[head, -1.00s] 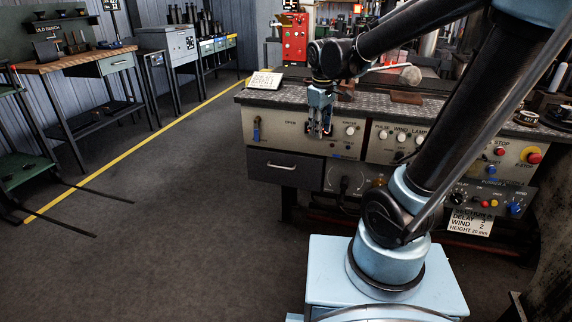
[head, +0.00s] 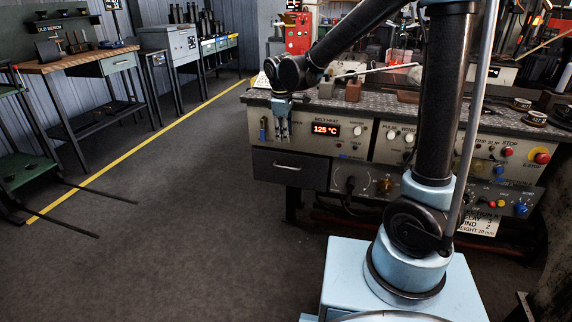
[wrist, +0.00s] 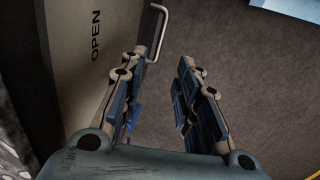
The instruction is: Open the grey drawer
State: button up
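The grey drawer (head: 268,172) is at the lower left of the control bench in the head view. It looks shut, with a pale bar handle (head: 288,167) across its dark front. My gripper (head: 279,137) points down in front of the panel just above the drawer, left of the handle. In the wrist view my gripper (wrist: 164,68) has its two fingers apart with nothing between them. The handle (wrist: 161,34) shows past the fingertips, near the left finger and apart from it. Most of the drawer front is hidden or dark in the wrist view.
In the wrist view, the panel (wrist: 75,50) marked OPEN stands close on the left. The floor (head: 190,200) in front of the drawer is clear. A wooden bench (head: 70,60) stands far left.

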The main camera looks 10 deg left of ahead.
aim_at(286, 167)
jog(key=w+f, duration=0.1)
jog(key=f, duration=0.9)
jog(key=w+f, duration=0.1)
jog(key=f, duration=0.4)
jog(key=shift+w+f, duration=0.1)
jog(key=shift+w, duration=0.25)
